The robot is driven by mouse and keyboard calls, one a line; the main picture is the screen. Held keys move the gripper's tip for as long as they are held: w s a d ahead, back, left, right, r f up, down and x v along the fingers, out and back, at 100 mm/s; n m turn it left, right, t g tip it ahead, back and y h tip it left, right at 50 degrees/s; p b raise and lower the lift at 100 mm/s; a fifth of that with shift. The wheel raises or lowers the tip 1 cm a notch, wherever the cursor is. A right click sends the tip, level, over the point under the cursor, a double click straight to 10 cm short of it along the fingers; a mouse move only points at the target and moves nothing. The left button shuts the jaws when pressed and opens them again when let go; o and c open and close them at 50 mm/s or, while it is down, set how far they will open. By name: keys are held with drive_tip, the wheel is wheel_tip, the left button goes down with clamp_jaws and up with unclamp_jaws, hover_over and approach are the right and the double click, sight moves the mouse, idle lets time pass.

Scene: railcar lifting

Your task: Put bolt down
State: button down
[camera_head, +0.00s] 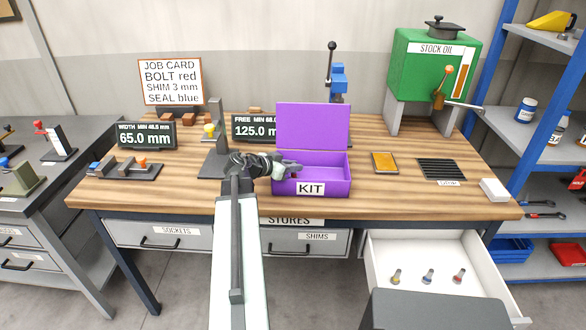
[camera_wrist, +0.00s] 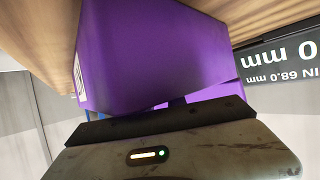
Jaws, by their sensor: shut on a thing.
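My gripper (camera_head: 288,168) is at the left side of the open purple KIT box (camera_head: 340,187), level with its rim. In the wrist view my gripper (camera_wrist: 160,130) is shut, with the purple box (camera_wrist: 145,55) close beyond it. The bolt in its jaws is too small and hidden to make out. Three other bolts stand in the open white drawer: one with a yellow ring (camera_head: 396,276), one with a blue ring (camera_head: 428,276) and one with a red ring (camera_head: 458,276). The job card (camera_head: 171,82) reads BOLT red, SHIM 3 mm, SEAL blue.
The box's lid (camera_head: 313,126) stands up at its back. A grey stand (camera_head: 213,150) is just left of my gripper. A yellow tray (camera_head: 384,162) and a dark slatted mat (camera_head: 441,168) lie to the right. The open drawer (camera_head: 400,250) juts out below the table.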

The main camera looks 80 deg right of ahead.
drive_tip(key=c, duration=1.4)
unclamp_jaws()
drive_tip(key=shift+f, duration=0.1)
drive_tip(key=shift+o, duration=0.2)
drive_tip(key=shift+w+a+r+p, duration=0.2)
drive_tip(key=shift+r+p, duration=0.2)
drive_tip(key=p+v, duration=0.4)
drive_tip(key=v, duration=0.7)
drive_tip(key=shift+w+p, duration=0.2)
drive_tip(key=shift+p, duration=0.15)
